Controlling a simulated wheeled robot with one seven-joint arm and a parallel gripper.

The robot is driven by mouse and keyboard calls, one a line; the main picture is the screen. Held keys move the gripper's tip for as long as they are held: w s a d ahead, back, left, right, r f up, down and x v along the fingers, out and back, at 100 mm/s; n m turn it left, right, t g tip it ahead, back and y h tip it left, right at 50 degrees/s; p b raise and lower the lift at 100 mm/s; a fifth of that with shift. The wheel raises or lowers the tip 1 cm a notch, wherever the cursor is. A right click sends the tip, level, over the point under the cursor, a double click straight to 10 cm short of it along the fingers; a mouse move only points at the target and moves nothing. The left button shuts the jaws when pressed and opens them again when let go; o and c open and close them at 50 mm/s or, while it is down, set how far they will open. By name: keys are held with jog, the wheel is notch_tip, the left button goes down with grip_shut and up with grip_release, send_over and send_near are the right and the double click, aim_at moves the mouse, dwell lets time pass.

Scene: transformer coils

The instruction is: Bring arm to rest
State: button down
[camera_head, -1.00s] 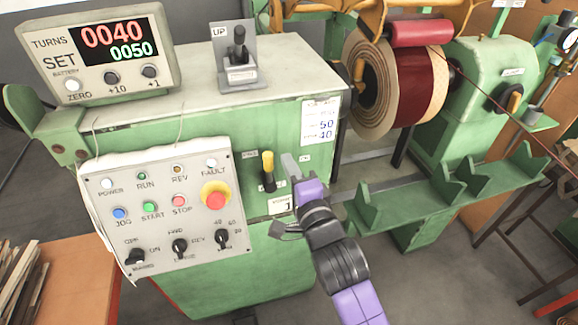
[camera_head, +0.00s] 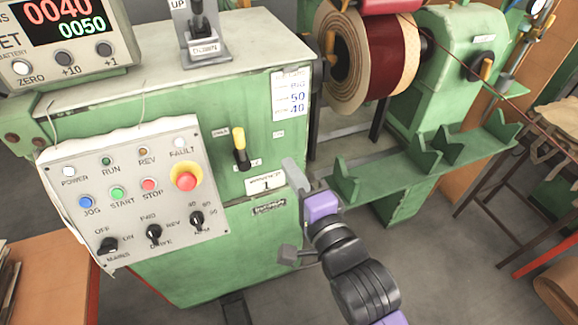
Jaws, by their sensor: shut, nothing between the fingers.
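My arm, purple and black, reaches up from the bottom right of the head view. There is a visible gap between the gripper and the lever. Whether the fingertips touch the machine's edge cannot be told.
The control panel (camera_head: 128,218) with its red stop button (camera_head: 186,181) is to the left. A wound coil (camera_head: 358,62) is above right. A green rail with notched brackets (camera_head: 415,172) lies to the right of my gripper. Open floor shows at the lower right.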

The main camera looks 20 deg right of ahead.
dwell(0.4)
jog(key=s+d+f+n+g, duration=0.1)
jog(key=s+f+n, duration=0.3)
jog(key=s, duration=1.3)
jog(key=s+d+f+n+g+h, duration=0.1)
jog(key=s+d+f+n+g, duration=0.1)
jog(key=s+n, duration=1)
jog(key=s+d+f, duration=0.1)
jog(key=s+f, duration=0.1)
jog(key=s, duration=0.3)
jog(key=shift+d+n, duration=0.4)
